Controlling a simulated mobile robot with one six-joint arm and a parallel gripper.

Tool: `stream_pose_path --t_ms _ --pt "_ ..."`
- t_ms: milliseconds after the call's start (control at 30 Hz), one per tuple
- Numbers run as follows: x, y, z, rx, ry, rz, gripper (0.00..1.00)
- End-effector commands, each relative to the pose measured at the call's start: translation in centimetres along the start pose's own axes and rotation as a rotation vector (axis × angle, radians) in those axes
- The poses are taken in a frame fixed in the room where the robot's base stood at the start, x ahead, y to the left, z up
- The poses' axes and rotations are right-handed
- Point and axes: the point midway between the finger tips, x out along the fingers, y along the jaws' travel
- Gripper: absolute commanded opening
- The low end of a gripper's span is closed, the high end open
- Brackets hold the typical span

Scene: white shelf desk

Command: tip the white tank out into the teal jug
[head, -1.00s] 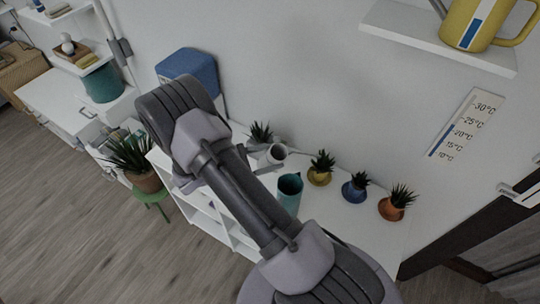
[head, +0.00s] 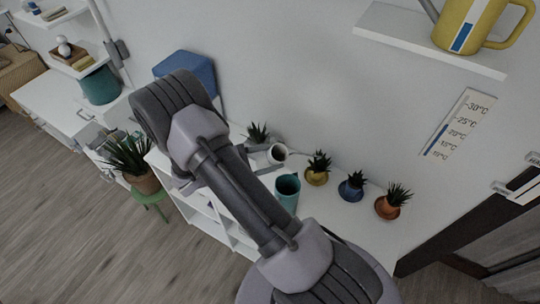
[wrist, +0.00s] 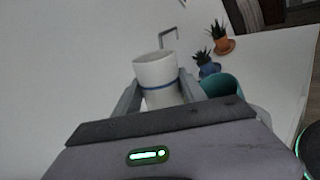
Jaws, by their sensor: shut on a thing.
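The white tank (wrist: 156,72), an open-topped cup with a blue band, stands between the fingers of my gripper (wrist: 160,90) in the wrist view. My gripper is shut on it. In the head view the tank (head: 278,154) shows just past my forearm, its dark opening facing up toward the camera. Its contents and its height above the desk cannot be told. The teal jug (head: 288,188) stands upright and open on the white desk, nearer the camera than the tank. In the wrist view the jug (wrist: 224,86) is right of the tank, partly hidden by my gripper.
Yellow (head: 317,177), blue (head: 350,192) and orange (head: 387,208) potted plants stand right of the jug. Another plant (head: 257,134) is behind the tank.

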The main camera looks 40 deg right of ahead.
Motion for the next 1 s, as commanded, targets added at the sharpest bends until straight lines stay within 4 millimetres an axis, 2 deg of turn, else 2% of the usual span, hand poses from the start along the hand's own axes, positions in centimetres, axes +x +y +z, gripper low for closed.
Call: stream_pose_path --t_ms 567,1000 --pt "0.0 0.0 0.6 0.011 0.005 0.0 0.0" --pt "0.0 -0.2 2.1 0.043 0.017 0.001 0.0"
